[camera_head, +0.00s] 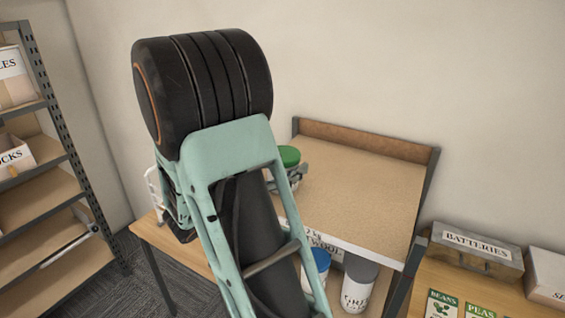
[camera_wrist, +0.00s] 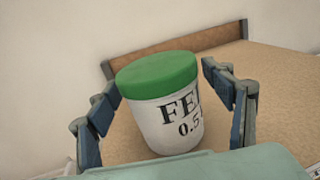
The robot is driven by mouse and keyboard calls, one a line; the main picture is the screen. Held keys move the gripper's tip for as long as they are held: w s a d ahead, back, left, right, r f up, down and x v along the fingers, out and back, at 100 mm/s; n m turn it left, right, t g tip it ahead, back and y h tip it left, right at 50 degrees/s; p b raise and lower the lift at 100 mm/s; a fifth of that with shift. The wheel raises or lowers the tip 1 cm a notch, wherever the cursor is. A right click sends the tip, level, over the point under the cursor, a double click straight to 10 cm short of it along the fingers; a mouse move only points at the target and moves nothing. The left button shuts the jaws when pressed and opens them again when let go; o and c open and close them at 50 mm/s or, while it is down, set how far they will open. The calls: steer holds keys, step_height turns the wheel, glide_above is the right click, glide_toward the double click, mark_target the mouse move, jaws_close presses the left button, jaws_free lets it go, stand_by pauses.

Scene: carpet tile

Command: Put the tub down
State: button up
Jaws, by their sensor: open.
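The tub (camera_wrist: 175,115) is white with a green lid and black lettering that starts "FE". In the wrist view it stands between the two spread fingers of my gripper (camera_wrist: 159,80), with a gap showing on the right side. In the head view its green lid (camera_head: 289,156) shows at the left edge of the raised shelf board (camera_head: 360,190), partly behind my arm. The tub looks set on the board, but its base is partly hidden, so contact is not clear. My gripper is open around it.
The board has a low brown back rail (camera_head: 365,138) and is otherwise bare to the right. Below it stand a blue-lidded tub (camera_head: 321,262) and a grey-lidded tub (camera_head: 359,284). A batteries box (camera_head: 475,250) is at right. A shelving rack (camera_head: 40,190) stands at left.

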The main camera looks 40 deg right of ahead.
steer(key=shift+r, duration=0.15)
steer(key=s+a+b, duration=0.2)
steer(key=a, duration=1)
steer(key=shift+s, duration=0.2)
steer(key=shift+d, duration=0.1)
